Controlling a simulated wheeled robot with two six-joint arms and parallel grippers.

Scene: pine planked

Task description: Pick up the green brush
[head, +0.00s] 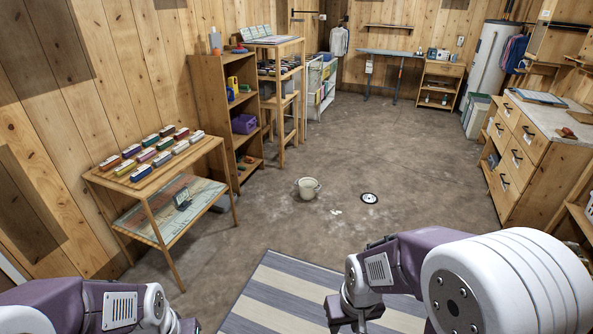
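Several small brush-like blocks with pale tops and coloured sides stand in rows on the wooden table (207,148) at the left. One of them (165,143) looks greenish, but it is too small in the head view to be sure that it is the green brush. My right gripper (352,316) is at the bottom edge, over the striped mat and far from that table. Its fingers do not show clearly. My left arm comes in at the bottom left, below the table, with its fingers out of the frame. Nothing is seen held.
A striped mat (285,290) lies in front of me. A wooden shelf (213,105) stands behind the left table. A drawer cabinet (520,160) is at the right. The middle floor is mostly clear.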

